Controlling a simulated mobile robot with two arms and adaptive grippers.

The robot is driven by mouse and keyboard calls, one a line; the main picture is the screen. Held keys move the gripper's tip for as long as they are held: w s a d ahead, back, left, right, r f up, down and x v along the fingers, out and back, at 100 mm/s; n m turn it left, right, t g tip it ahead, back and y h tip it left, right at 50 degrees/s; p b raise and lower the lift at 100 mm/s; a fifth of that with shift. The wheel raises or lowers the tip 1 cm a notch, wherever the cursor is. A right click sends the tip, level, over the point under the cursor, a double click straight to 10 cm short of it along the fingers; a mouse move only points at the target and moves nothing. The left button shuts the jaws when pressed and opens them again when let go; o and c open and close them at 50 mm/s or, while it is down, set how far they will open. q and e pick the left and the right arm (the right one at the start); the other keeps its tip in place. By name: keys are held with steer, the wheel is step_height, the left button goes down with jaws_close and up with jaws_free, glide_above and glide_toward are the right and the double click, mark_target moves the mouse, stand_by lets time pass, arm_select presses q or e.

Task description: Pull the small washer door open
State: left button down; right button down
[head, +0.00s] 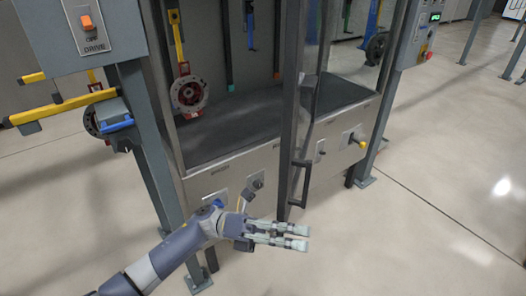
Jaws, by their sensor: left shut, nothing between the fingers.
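The small washer door is a tall, narrow grey-framed panel (293,110). It stands nearly edge-on, swung out from the front of the washer cabinet (240,165), with the washer's dark floor showing on both sides of it. Its black bar handle (301,184) is near the door's lower end. My left gripper (304,238) is below the handle in the picture, with its fingers pointing right. It is shut and empty, and appears apart from the handle. My right gripper is not in view.
A grey post with an orange DRIVE switch (87,23) stands at the left. Yellow bars (62,105) stick out beside it. A post (385,110) stands at right. The floor (430,220) at right is clear.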

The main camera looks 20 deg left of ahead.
arm_select(q)
steer(key=w+a+r+m+t+y, duration=0.2)
steer(key=w+a+r+m+y, duration=0.4)
steer(key=a, duration=0.6)
steer(key=w+a+r+m+t+y, duration=0.2)
steer(key=w+a+r+m+y, duration=0.15)
steer(key=w+a+r, duration=0.6)
steer(key=p, duration=0.5)
glide_toward(280, 162)
steer(key=x, duration=0.5)
steer(key=shift+w+d+f+n+y, duration=0.15)
steer(key=shift+w+f+n+y, duration=0.1)
steer(key=shift+w, duration=0.05)
steer(key=shift+d, duration=0.1)
